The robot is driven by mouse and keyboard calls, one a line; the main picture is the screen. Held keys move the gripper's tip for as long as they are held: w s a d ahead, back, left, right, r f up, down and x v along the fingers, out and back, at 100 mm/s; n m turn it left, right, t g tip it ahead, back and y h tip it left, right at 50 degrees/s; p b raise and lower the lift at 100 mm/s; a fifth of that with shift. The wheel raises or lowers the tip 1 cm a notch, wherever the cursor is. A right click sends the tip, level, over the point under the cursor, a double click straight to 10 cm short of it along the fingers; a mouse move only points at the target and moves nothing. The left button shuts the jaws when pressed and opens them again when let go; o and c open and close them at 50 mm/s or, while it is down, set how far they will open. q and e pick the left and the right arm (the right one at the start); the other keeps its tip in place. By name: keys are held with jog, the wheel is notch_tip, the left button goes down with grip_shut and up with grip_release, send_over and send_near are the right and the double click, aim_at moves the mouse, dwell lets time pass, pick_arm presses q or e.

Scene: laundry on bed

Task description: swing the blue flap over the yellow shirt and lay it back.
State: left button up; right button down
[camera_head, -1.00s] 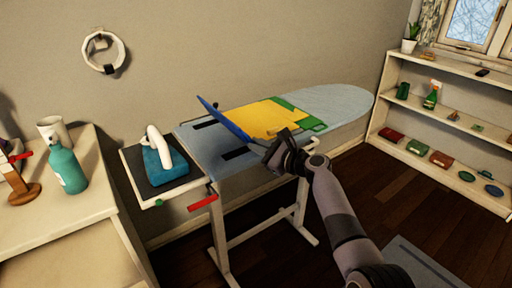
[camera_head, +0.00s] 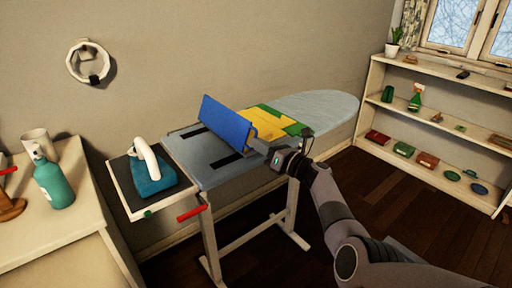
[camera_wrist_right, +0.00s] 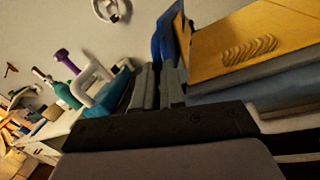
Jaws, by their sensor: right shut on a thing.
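The blue flap (camera_head: 226,122) stands up at a steep tilt on the ironing board, its broad face showing in the head view. My right gripper (camera_head: 262,148) is shut on the flap's near lower corner. In the right wrist view the gripper's fingers (camera_wrist_right: 160,82) are close together, with part of the blue flap (camera_wrist_right: 166,38) beyond them. The yellow shirt (camera_head: 266,124), with green parts, lies on the board just right of the flap, which hides part of it. The shirt also shows in the right wrist view (camera_wrist_right: 222,40). My left gripper is not in view.
The ironing board (camera_head: 325,106) has a clear grey end at right. A blue iron (camera_head: 152,178) rests on the side tray (camera_head: 121,177) at left. A teal bottle (camera_head: 55,184) stands on the left cabinet. A shelf (camera_head: 372,128) stands at right.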

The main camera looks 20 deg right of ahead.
jog(key=shift+w+d+f+m, duration=0.15)
jog(key=shift+d+m, duration=0.35)
jog(key=shift+m, duration=0.6)
jog(key=shift+t, duration=0.3)
jog(key=c, duration=1.2)
grip_release()
jog(key=r+p+v, duration=0.1)
jog(key=p+v, duration=0.1)
jog(key=v, duration=0.5)
jog(key=shift+f, duration=0.5)
